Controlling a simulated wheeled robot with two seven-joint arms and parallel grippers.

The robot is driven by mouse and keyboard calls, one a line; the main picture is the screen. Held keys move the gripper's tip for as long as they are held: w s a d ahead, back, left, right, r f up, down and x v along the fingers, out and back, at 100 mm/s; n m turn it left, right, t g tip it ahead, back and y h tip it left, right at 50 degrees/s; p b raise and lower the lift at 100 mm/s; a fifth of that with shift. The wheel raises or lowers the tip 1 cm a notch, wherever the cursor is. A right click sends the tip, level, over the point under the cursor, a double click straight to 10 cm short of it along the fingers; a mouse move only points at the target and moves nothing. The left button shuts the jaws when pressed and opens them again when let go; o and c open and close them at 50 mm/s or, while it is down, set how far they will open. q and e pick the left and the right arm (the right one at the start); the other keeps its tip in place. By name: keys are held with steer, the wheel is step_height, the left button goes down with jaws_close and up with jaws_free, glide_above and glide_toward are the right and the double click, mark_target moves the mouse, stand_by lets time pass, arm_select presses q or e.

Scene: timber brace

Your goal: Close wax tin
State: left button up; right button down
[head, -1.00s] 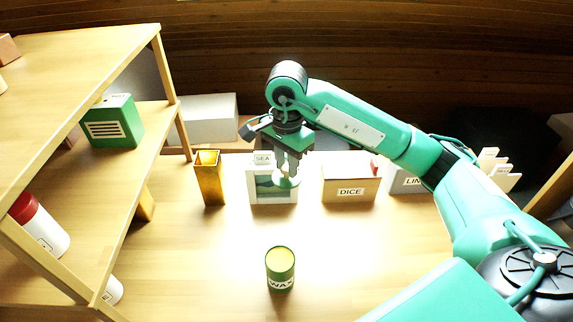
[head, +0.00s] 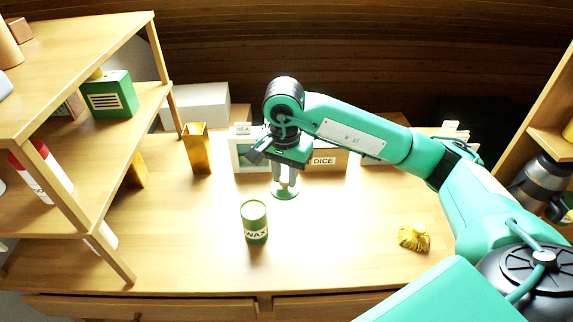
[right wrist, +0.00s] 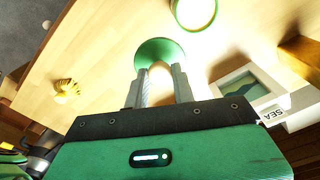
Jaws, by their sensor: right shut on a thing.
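The green wax tin (head: 254,228), labelled WAX, stands upright on the table. Its top is open and shows a pale yellow inside; in the right wrist view the tin (right wrist: 195,12) is cut off by the top edge. My right gripper (head: 285,180) points down and is shut on a round green lid (head: 285,194), to the right of the tin and a little behind it. The lid (right wrist: 160,52) is clear of the tin, with a gap between them. My left gripper is not in view.
A brass-coloured holder (head: 196,150) and boxes, one labelled DICE (head: 323,160), stand along the back. A wooden shelf (head: 150,95) is at the left. A yellow tufted thing (head: 414,238) lies at the right. The table around the tin is clear.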

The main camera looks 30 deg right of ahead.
mark_target(284, 193)
steer(key=f+n, duration=0.1)
steer(key=s+a+f+n, duration=0.1)
steer(key=shift+s+f+n, duration=0.1)
steer(key=shift+f+n, duration=0.2)
steer(key=shift+n, duration=0.1)
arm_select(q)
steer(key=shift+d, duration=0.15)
arm_select(e)
steer(key=s+a+f+n, duration=0.2)
steer(key=s+f+n, duration=0.3)
steer(key=n, duration=0.2)
steer(key=shift+f+n, duration=0.2)
steer(key=shift+n, duration=0.2)
steer(key=shift+a, duration=0.1)
